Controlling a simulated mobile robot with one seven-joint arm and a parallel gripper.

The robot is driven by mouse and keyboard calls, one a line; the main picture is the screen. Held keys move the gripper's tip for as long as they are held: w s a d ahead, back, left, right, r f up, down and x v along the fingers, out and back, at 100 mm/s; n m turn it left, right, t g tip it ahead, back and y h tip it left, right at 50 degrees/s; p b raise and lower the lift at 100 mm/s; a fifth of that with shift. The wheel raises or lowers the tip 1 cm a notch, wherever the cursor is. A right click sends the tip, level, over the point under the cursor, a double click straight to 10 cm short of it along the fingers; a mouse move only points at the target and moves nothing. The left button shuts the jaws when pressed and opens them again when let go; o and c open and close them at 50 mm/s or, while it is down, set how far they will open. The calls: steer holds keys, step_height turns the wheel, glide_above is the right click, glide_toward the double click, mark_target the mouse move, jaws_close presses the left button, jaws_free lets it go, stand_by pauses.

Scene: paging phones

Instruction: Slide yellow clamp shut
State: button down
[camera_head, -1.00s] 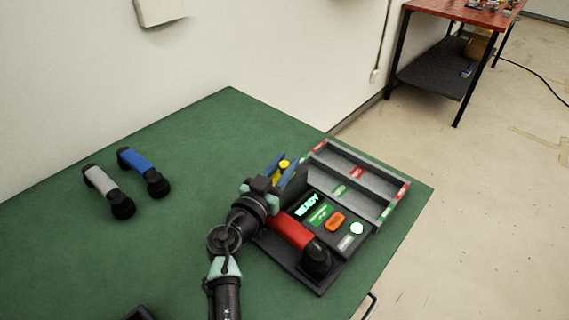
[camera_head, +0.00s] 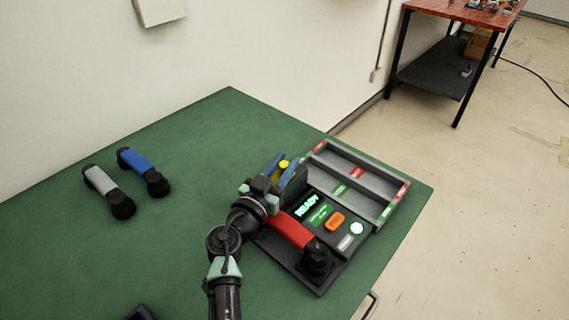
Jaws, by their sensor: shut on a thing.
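The yellow clamp (camera_head: 283,164) shows as a small yellow knob at the upper left side of the dark phone base unit (camera_head: 346,262). My gripper (camera_head: 280,164) has its blue fingers on either side of the yellow clamp and is shut on it. My wrist and fingers hide most of the clamp and its track, so I cannot tell how far it has slid. A red handset (camera_head: 290,230) lies in the base, just right of my wrist. The lit screen (camera_head: 307,204) reads READY.
A grey divided tray (camera_head: 375,185) with red and green labels adjoins the base. Grey (camera_head: 101,181) and blue (camera_head: 136,160) handsets lie at the left on the green table (camera_head: 215,130). The table between them and my arm is clear.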

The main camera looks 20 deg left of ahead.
steer(key=shift+s+a+f+b, duration=0.1)
steer(key=shift+s+a+b, duration=0.3)
steer(key=shift+s, duration=0.45)
steer(key=shift+s+a+b, duration=0.25)
steer(key=shift+s+b, duration=0.3)
steer(key=shift+s, duration=0.25)
steer(key=shift+s+a+f+b, duration=0.1)
steer(key=shift+s+a+b, duration=0.3)
steer(key=shift+s, duration=0.45)
steer(key=shift+d, duration=0.1)
steer(key=c, duration=1.1)
jaws_free()
steer(key=o, duration=0.5)
steer(key=shift+s+r, duration=0.15)
steer(key=shift+r, duration=0.05)
steer(key=s, duration=0.4)
steer(key=s+b, duration=0.1)
steer(key=s, duration=0.3)
steer(key=s+a, duration=0.1)
steer(key=s, duration=0.3)
steer(key=shift+s+b, duration=0.3)
steer(key=shift+s, duration=0.1)
